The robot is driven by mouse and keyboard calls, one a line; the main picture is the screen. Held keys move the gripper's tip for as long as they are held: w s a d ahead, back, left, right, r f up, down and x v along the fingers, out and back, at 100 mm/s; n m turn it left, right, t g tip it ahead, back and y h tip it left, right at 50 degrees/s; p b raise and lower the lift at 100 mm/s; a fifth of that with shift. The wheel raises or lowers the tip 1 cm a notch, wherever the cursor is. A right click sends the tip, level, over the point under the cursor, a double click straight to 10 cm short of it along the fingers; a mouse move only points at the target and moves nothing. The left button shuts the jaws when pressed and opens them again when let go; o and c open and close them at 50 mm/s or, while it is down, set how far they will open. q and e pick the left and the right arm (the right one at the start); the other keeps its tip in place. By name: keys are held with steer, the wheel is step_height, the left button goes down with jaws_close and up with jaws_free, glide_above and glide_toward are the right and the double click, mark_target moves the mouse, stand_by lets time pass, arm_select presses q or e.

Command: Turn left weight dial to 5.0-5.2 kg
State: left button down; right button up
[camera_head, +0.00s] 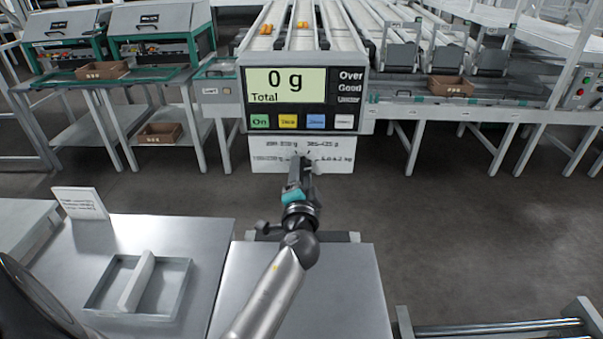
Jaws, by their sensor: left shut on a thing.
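The weighing unit's display box (300,85) stands ahead of me and reads 0 g Total. Below it is a white panel (263,163) with small printed weight ranges; the lower right one appears to read 5.0-5.2 kg. My left gripper (300,165) reaches up to the middle of this panel and is shut on the left weight dial. The gripper hides the dial almost wholly, so its pointer and setting cannot be read. My right gripper is not in view.
Below the panel is a steel platform (330,285). To its left a steel table holds a divided tray (110,285) and a small sign (80,203). Conveyor lanes (300,25) run behind the display. Rollers (500,328) lie at lower right. The floor at right is clear.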

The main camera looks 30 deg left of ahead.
arm_select(q)
steer(key=shift+c, duration=1.2)
jaws_free()
steer(key=b+v, duration=0.1)
steer(key=v, duration=1.1)
steer(key=shift+s+a, duration=0.1)
